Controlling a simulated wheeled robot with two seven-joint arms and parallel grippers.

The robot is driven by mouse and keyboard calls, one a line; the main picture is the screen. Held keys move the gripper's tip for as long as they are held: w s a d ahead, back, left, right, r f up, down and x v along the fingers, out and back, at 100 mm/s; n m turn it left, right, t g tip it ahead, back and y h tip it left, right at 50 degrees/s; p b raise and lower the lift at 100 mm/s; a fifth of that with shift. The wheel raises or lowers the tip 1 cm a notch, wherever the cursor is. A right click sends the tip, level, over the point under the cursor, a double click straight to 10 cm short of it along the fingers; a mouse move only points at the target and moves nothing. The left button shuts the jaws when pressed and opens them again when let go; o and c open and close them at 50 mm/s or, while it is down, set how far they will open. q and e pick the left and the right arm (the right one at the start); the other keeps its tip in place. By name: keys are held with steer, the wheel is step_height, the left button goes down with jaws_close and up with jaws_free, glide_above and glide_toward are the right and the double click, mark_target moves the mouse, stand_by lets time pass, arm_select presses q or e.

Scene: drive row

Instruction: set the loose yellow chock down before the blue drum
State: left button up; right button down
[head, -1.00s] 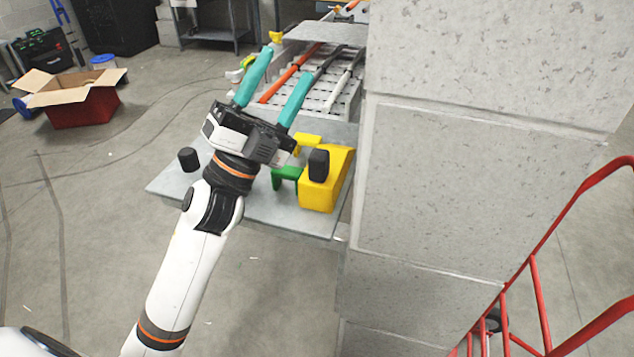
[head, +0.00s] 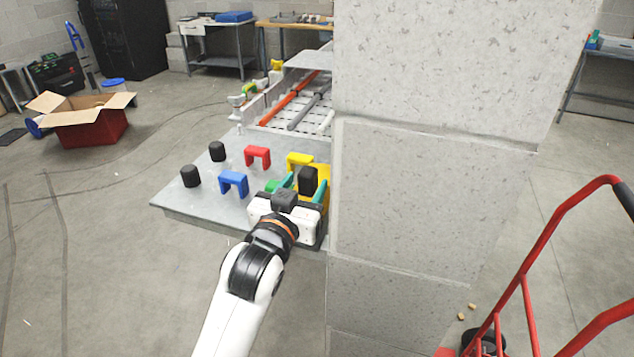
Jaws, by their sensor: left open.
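A yellow block (head: 323,172) stands at the right end of the grey table, partly hidden by my left gripper and the wall. A yellow arch (head: 298,159) is just behind it; I cannot tell which is the loose chock. My left gripper (head: 304,183) is open, its teal fingers on either side of a black upright piece (head: 307,176) by the yellow block. I cannot tell whether they touch. No drum clearly shows as blue on the table; a blue arch (head: 233,184) stands left of my gripper. My right gripper is out of view.
A red arch (head: 257,156), a mostly hidden green piece (head: 272,186) and two black cylinders (head: 190,176) (head: 217,151) stand on the table (head: 178,203). A slotted rack (head: 290,112) is behind. A pale block wall (head: 430,200) bounds the right. A red hand truck (head: 530,290) is at lower right.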

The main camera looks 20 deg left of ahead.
mark_target(314, 169)
arm_select(q)
steer(key=shift+w+r, duration=0.15)
steer(key=shift+w, duration=0.4)
steer(key=w+p, duration=0.2)
steer(key=w, duration=0.2)
steer(key=shift+w+d, duration=0.15)
steer(key=shift+w, duration=0.25)
steer(key=shift+s, duration=0.1)
jaws_close()
